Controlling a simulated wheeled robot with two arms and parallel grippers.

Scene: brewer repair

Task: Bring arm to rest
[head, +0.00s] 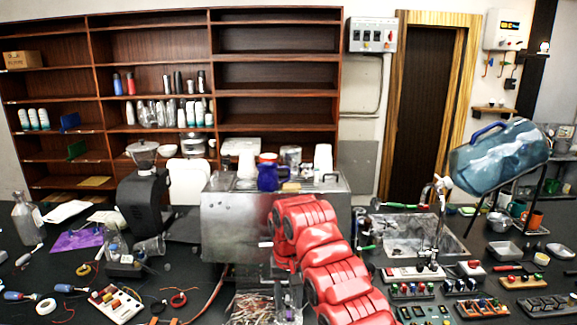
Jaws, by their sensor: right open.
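My right arm (335,268), red, comes in from the bottom and reaches up to the front of the metal brewer box (232,228). My right gripper (284,272) hangs at the arm's far end, in front of the box and above a clear bin of wires (252,307). Its jaws are open, and I see nothing held in them; the arm partly hides them. My left arm and left gripper are not in view.
A black grinder (142,200) stands left of the box. A blue pitcher (267,177) and white cups stand on top. A sink (405,246), switch panels (412,290) and a tilted water jug (498,157) are to the right. Tools and a purple cloth (76,241) lie left.

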